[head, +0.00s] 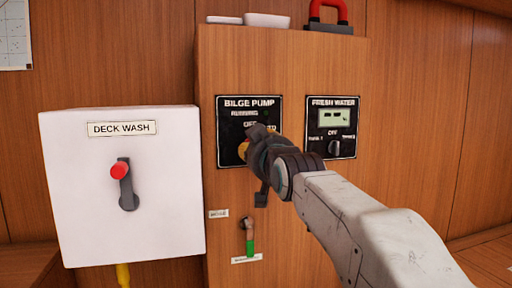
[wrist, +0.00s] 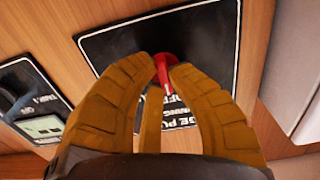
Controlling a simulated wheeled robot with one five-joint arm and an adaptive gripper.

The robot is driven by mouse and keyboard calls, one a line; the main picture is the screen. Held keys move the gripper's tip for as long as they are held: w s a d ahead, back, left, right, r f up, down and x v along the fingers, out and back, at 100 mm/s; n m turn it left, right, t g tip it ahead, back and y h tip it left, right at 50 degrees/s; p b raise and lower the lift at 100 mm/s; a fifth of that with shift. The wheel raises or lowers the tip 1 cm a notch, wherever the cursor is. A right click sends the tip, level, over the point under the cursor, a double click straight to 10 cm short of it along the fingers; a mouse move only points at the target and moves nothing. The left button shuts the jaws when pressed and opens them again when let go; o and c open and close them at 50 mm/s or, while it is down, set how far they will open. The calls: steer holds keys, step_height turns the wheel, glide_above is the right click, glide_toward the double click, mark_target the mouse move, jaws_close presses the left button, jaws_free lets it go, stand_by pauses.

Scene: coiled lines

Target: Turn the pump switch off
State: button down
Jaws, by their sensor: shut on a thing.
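The bilge pump panel (head: 225,145) is a black plate on the wooden cabinet, with the words "BILGE PUMP", "RUNNING" and "OFF" showing in the head view. My gripper (head: 250,145) is at this panel and hides its lower middle. A small dark green light (head: 266,114) shows beside "RUNNING".
A fresh water panel (head: 345,140) with a display and knob is just right of my gripper. A white deck wash box (head: 75,185) with a red-tipped lever (head: 119,171) juts out at left. A green-handled valve (head: 249,240) is below.

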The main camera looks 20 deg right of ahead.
steer(key=c, duration=1.2)
jaws_free()
steer(key=shift+a, duration=0.1)
steer(key=shift+s, duration=0.1)
steer(key=s, duration=1.1)
steer(key=shift+s, duration=0.35)
